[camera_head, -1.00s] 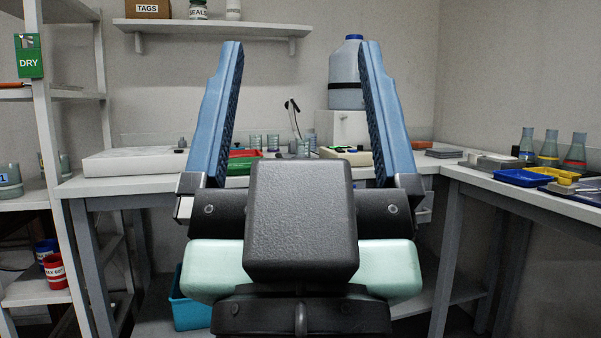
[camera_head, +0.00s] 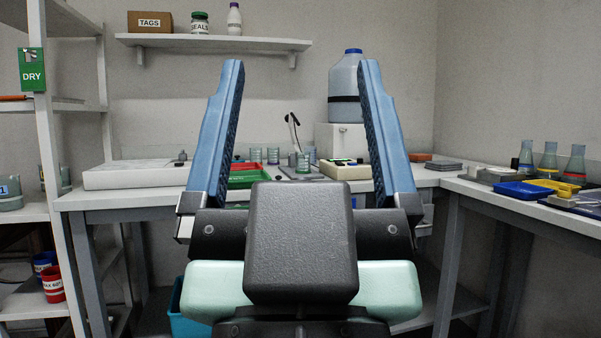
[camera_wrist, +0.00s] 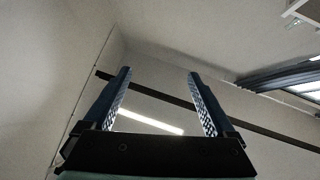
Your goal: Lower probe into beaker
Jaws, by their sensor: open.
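In the head view my gripper (camera_head: 298,85) is open and empty, its two blue fingers pointing up and wide apart in front of the back bench. A thin probe with a dark end (camera_head: 292,122) stands up on a slim stem over the bench, seen between the fingers and well beyond them. Several small clear beakers (camera_head: 303,162) stand on the bench around the foot of the stem. I cannot tell which beaker the probe is over. In the wrist view my gripper (camera_wrist: 159,75) is open with only wall and ceiling beyond it.
A large jug (camera_head: 346,80) stands on a white block right of the probe. Green and red trays (camera_head: 240,178) and a cream device (camera_head: 345,172) flank the beakers. Flasks (camera_head: 549,160) and a blue tray (camera_head: 522,190) are on the right bench. A shelf rack (camera_head: 55,150) stands left.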

